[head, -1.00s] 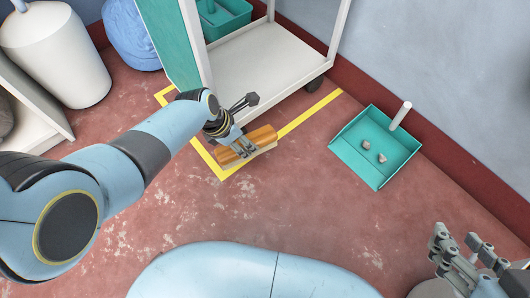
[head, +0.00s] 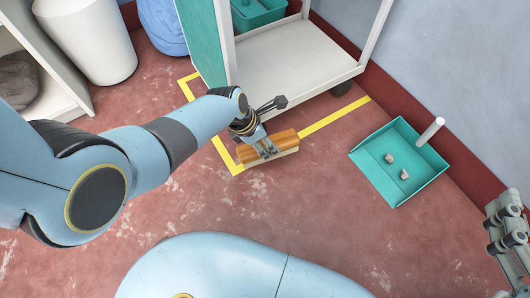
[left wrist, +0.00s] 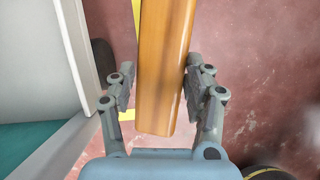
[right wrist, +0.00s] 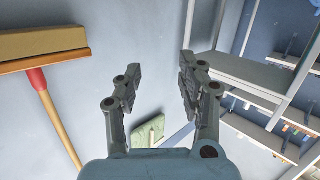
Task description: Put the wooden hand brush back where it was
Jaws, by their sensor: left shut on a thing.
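The wooden hand brush (head: 283,141) has an orange-brown wooden back and pale bristles. It is low over or on the red floor by the corner of the yellow floor line (head: 335,117); I cannot tell whether it touches the floor. My left gripper (head: 268,150) is shut on it. In the left wrist view the brush (left wrist: 163,65) lies lengthwise between the two fingers. My right gripper (head: 506,230) is at the right edge of the head view. In the right wrist view (right wrist: 160,85) its fingers are apart with nothing between them.
A white cart (head: 290,70) stands just behind the brush. A teal dustpan (head: 428,180) with small grey lumps lies to the right. A white bin (head: 95,45) and blue bundle (head: 161,25) stand back left. The floor in front is clear.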

